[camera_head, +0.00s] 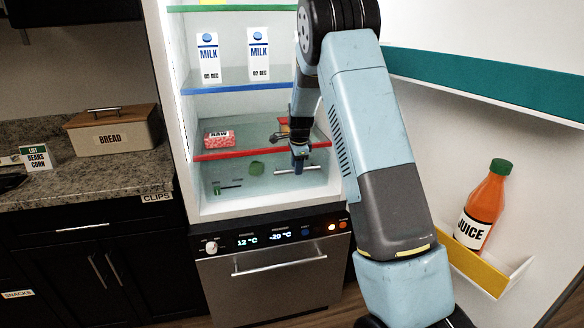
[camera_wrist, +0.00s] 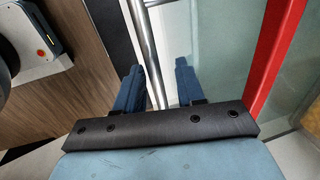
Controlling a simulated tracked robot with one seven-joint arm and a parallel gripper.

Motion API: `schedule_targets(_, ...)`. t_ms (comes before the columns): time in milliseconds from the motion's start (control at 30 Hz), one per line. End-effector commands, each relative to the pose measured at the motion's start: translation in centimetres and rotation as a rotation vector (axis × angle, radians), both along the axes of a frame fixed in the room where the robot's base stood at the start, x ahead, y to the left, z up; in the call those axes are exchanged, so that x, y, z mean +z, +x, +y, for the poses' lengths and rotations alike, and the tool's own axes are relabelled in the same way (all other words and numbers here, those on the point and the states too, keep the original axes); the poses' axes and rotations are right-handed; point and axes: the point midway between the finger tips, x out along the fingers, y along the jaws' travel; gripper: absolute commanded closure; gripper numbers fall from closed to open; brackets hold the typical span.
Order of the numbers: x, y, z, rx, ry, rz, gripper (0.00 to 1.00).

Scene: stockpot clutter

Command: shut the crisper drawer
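The crisper drawer (camera_head: 245,194) is a clear, greenish bin below the red-edged shelf at the bottom of the open fridge. A green item shows through it, and a small dark green strip is at its left. How far it stands out is hard to tell. Its pale bar handle (camera_head: 312,168) is at the right, partly behind my gripper (camera_head: 299,168). In the wrist view my gripper (camera_wrist: 160,76) has its two blue fingers apart. The metal bar handle (camera_wrist: 148,45) runs through the gap between them; I cannot tell whether a finger touches it.
The red shelf edge (camera_head: 235,154) is just above, with a RAW pack (camera_head: 219,138) on its shelf. Milk cartons (camera_head: 207,58) stand higher. A freezer drawer front with a control panel (camera_head: 265,240) is below. The open door at right holds a juice bottle (camera_head: 483,210).

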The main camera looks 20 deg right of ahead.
Motion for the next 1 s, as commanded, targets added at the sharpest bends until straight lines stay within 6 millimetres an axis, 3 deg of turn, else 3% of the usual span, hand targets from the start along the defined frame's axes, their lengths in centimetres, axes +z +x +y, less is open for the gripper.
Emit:
schedule_targets(300,0.0,-0.2,0.4,0.004,0.003,0.005,0.58)
schedule_targets(467,1.1,-0.4,0.4,0.004,0.003,0.004,0.58)
schedule_targets(1000,10.8,-2.2,0.3,0.003,0.003,0.003,0.58)
